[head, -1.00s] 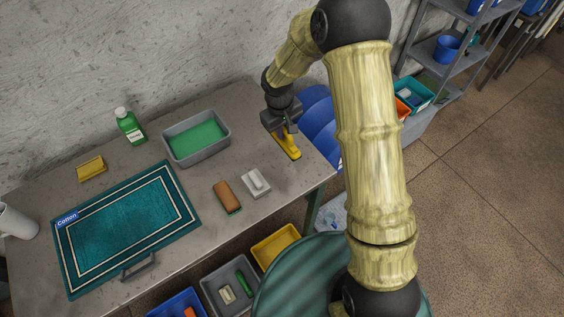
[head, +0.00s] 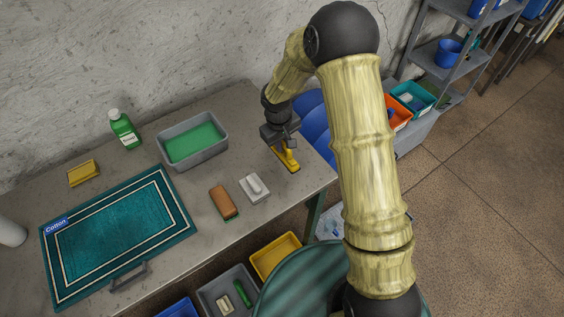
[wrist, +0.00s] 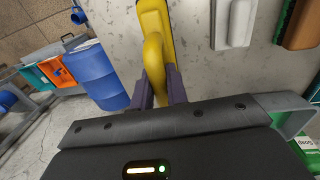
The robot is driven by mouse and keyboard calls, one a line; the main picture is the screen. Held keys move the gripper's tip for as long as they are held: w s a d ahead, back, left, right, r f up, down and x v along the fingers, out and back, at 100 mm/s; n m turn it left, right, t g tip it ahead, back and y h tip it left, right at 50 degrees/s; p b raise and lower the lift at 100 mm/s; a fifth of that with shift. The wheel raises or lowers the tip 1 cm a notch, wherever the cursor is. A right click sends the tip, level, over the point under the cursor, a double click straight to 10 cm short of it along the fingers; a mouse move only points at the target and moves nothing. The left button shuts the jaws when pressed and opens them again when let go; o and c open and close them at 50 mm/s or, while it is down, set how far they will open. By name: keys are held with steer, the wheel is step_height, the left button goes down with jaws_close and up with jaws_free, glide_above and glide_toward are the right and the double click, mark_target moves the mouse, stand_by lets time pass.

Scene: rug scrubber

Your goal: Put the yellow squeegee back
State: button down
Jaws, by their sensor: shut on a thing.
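The yellow squeegee (head: 290,163) is at the right end of the workbench, right of the grey tray and behind the white brush. My gripper (head: 281,144) is above it and shut on its handle. In the wrist view, the dark fingers (wrist: 159,88) stand on both sides of the curved yellow handle (wrist: 153,55), and the squeegee's far end runs out of the top of the picture. I cannot tell whether the squeegee touches the bench top or hangs just above it.
On the workbench (head: 150,235) are a grey tray with green contents (head: 222,140), a green bottle (head: 124,130), a yellow sponge (head: 84,173), a brown brush (head: 223,202), a white brush (head: 254,187) and a teal rug (head: 110,240). Bins, including a yellow one (head: 275,256), sit below. Blue barrels (head: 315,125) stand behind.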

mark_target(279, 154)
step_height(279, 154, down, 4)
steer(key=shift+f+p, duration=0.1)
steer(key=shift+p, duration=0.25)
steer(key=shift+f+p, duration=0.6)
steer(key=shift+f, duration=1.4)
steer(key=shift+f, duration=0.2)
steer(key=c, duration=1.4)
jaws_free()
steer(key=shift+r, duration=0.2)
steer(key=r+b, duration=0.1)
steer(key=r, duration=0.3)
steer(key=r+b, duration=0.1)
steer(key=r, duration=0.3)
steer(key=s+a+r+b, duration=0.1)
steer(key=r, duration=0.3)
